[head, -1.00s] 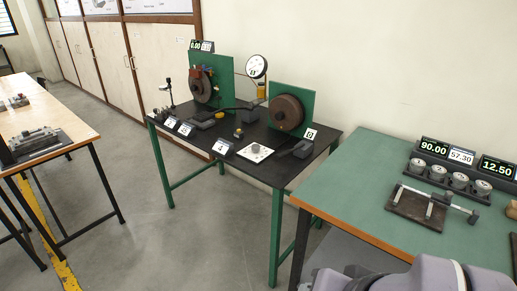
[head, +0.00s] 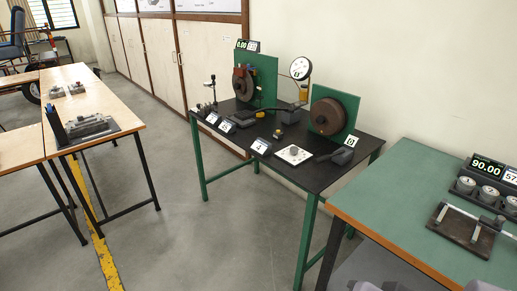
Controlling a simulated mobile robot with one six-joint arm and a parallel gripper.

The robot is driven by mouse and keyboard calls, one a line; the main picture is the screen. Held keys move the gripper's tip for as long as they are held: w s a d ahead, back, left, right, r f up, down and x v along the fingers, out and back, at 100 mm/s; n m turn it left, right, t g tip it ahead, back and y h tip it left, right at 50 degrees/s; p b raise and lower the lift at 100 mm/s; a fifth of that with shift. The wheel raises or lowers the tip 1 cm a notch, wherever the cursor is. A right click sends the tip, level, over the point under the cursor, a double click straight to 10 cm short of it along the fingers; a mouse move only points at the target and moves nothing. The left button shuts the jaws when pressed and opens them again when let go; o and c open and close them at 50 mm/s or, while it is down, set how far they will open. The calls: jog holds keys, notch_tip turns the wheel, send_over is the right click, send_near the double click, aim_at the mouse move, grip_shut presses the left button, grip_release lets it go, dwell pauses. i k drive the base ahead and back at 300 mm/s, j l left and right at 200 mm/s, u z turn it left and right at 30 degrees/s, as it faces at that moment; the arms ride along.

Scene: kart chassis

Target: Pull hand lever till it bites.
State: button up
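A black bench (head: 322,172) with green legs stands in the middle of the head view. It carries two green upright plates, one with a brown disc and red-brown caliper-like part (head: 243,82), the other with a brown drum-like disc (head: 328,116). A dark, low bar (head: 268,109) lies between them; it may be the hand lever, but it is too small to tell. My gripper is out of view; only pale pieces of what seems my arm show at the bottom edge.
A round dial gauge (head: 300,68) and a 0.00 display (head: 242,44) stand at the bench's back. A green-topped table (head: 400,200) is close at right. Wooden tables (head: 95,95) stand left. Grey floor (head: 200,235) between is clear.

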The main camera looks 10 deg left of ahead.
aim_at(321, 159)
jog(key=i+j, duration=0.15)
jog(key=i, duration=0.2)
jog(key=i+j+z, duration=0.1)
jog(key=i, duration=0.3)
jog(key=i+j, duration=0.2)
jog(key=i, duration=0.15)
